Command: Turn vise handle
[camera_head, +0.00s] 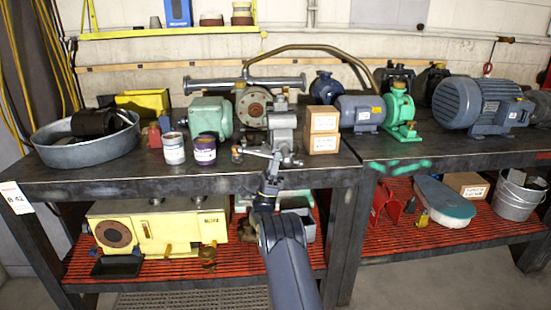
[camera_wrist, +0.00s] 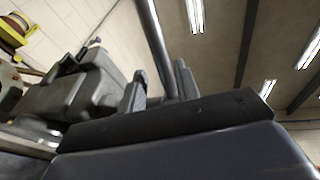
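The grey bench vise (camera_head: 284,128) stands at the front edge of the left workbench. Its thin metal handle (camera_head: 252,153) sticks out to the left of its lower front. My gripper (camera_head: 270,178) is at the vise's front, close below the handle. In the wrist view, the dark fingers of my gripper (camera_wrist: 161,90) stand apart with a grey bar (camera_wrist: 153,35), which looks like the handle, running between them. A gap shows between the left finger and the bar; contact on the right is unclear. A large grey body, probably the vise (camera_wrist: 70,95), fills the left.
Two paint cans (camera_head: 204,150) stand left of the vise, and stacked small boxes (camera_head: 322,130) stand close on its right. A round metal basin (camera_head: 85,152) is at the far left. The lower shelf holds a yellow machine (camera_head: 160,228). The floor in front is clear.

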